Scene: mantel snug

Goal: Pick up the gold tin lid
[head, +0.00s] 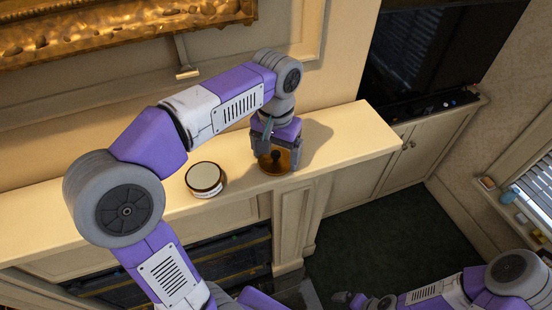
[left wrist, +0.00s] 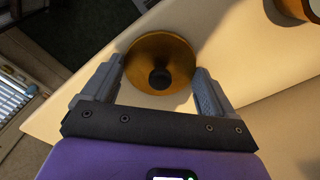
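The gold tin lid (head: 274,161) is a round golden-brown disc with a dark knob in its middle. It lies on the cream mantel shelf near the front edge. My left gripper (head: 277,160) is above it, pointing down, with its fingers parted. In the left wrist view the lid (left wrist: 160,60) shows between and just beyond the two open fingertips (left wrist: 157,75), with nothing gripped. I cannot tell whether a finger touches its rim. My right gripper (head: 350,299) is low at the bottom of the head view, away from the shelf, and its fingers are not clear.
A round tin with a pale top (head: 205,179) stands on the mantel shelf (head: 345,130) to the left of the lid. The shelf is clear to the right. A gold picture frame (head: 110,30) hangs on the wall behind. A fireplace opening (head: 215,258) is below.

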